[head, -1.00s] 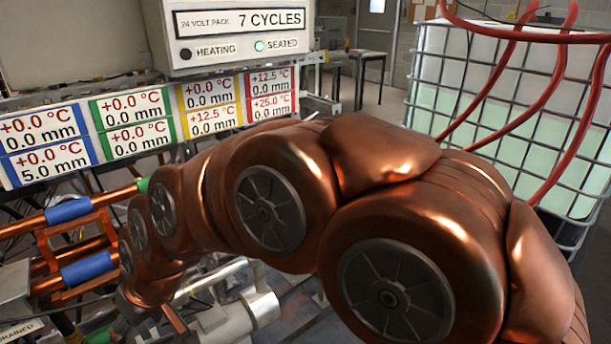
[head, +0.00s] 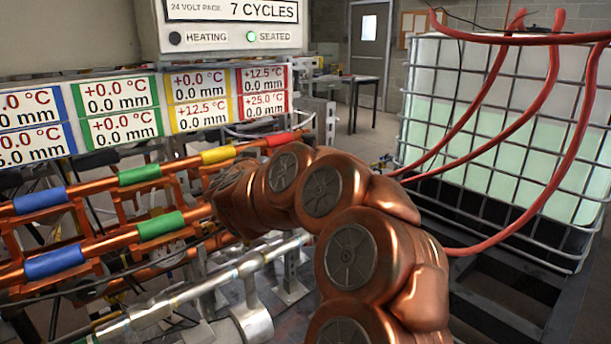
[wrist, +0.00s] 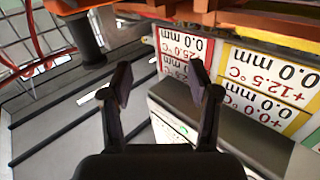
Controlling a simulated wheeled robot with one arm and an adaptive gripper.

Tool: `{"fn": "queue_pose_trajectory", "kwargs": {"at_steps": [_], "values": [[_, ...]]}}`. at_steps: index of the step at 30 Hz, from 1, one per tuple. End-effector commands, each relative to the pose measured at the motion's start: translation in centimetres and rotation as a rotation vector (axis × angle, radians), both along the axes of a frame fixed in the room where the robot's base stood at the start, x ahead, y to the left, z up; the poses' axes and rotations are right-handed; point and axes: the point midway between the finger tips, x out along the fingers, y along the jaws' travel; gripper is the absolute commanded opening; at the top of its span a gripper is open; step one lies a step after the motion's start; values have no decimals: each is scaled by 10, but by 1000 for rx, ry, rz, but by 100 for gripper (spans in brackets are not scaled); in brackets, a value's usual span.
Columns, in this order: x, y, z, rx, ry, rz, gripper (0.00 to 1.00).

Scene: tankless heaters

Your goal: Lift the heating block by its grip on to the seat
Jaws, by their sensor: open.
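My gripper (wrist: 160,85) is open and empty in the wrist view, its two dark fingers apart. It points past the red and yellow label panels, which appear upside down there. In the head view my copper arm reaches left toward the rails, and the gripper is hidden. Copper rails with blue (head: 41,200), green (head: 139,175), yellow (head: 217,155) and red (head: 279,140) sleeves run along the left. A copper-orange frame (wrist: 265,18) crosses the top of the wrist view above the fingers. I cannot tell which part is the heating block, its grip or the seat.
A control box (head: 228,25) stands behind the rails; its SEATED lamp (head: 251,37) is green and its HEATING lamp (head: 175,38) dark. Label panels (head: 121,99) hang below it. A caged liquid tank (head: 470,130) with red hoses stands right. Floor shows between.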

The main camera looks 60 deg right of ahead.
Motion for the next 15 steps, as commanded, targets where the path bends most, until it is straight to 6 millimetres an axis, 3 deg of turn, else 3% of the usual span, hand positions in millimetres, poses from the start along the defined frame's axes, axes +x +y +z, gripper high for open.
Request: {"fn": "queue_pose_trajectory", "kwargs": {"at_steps": [1,3,7,15], "values": [[-17,-19,-13,-8,9,-77,61],[-37,-38,-20,-18,21,-162,61],[-63,-58,-29,-30,42,-266,61],[-70,-80,-29,-34,47,-305,61]]}}
